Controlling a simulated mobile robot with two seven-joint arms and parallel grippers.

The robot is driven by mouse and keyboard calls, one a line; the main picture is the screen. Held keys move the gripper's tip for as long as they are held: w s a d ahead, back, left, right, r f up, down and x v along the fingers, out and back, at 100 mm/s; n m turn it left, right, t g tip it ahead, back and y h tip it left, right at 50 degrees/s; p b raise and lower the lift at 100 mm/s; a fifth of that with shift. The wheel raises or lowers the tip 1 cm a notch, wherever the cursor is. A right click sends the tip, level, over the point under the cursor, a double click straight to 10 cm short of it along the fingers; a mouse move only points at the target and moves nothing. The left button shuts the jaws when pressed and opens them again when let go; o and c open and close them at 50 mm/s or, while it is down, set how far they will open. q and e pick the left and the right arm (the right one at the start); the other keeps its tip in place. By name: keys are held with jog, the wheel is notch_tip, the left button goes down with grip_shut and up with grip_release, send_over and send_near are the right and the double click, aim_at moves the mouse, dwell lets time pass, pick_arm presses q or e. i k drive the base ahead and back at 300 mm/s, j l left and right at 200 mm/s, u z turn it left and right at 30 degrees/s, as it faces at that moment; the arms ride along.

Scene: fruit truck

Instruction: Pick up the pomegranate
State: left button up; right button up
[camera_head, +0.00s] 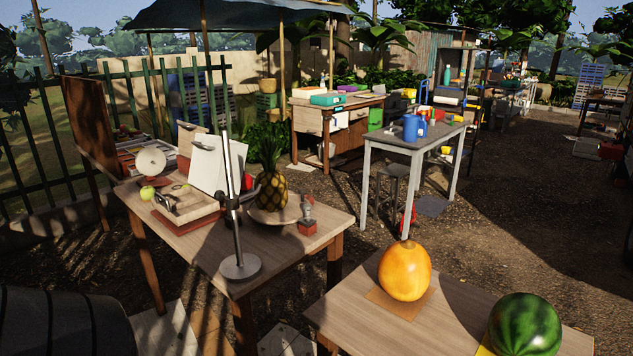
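I cannot make out a pomegranate for certain. A small red shape (247,181) shows behind the metal stand's pole on the left wooden table (310,236), partly hidden, and I cannot tell what it is. A round yellow-green fruit (147,193) lies at the left of that table, by a shallow wooden tray (188,217). A pineapple (271,185) stands upright near the table's middle. On the front right table are an orange-yellow melon (404,271) and a striped green watermelon (525,325). Neither of my grippers is in view.
A metal stand with a round base (240,266) rises at the left table's front edge. A white board (210,165) stands behind the tray. A grey table (405,146) holds a blue jug (411,128). Open ground (530,210) lies at the right.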

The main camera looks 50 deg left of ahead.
aim_at(247, 183)
jog(key=l+z, duration=0.1)
jog(key=z, duration=1.4)
jog(key=i+z, duration=0.2)
jog(key=i, duration=1)
jog(key=i+u, duration=0.4)
jog(key=i, duration=0.2)
jog(key=i+l+u, duration=0.15)
jog(key=i+u, duration=0.25)
jog(key=i, duration=0.15)
jog(key=i+j+u, duration=0.1)
jog(key=i+u, duration=0.4)
jog(key=i+l+u, duration=0.1)
jog(key=i+u, duration=0.7)
jog(key=i, duration=0.35)
jog(key=i+l+u, duration=0.15)
jog(key=i+u, duration=0.15)
jog(key=i, duration=0.35)
jog(key=i+j+u, duration=0.1)
jog(key=i+u, duration=0.5)
jog(key=u, duration=0.15)
jog(key=i+l+u, duration=0.1)
jog(key=i+u, duration=0.25)
jog(key=i+j+u, duration=0.15)
jog(key=i+u, duration=0.35)
jog(key=i+l+u, duration=0.1)
jog(key=i+u, duration=0.35)
jog(key=i+l+u, duration=0.1)
jog(key=i+u, duration=0.3)
jog(key=i, duration=1)
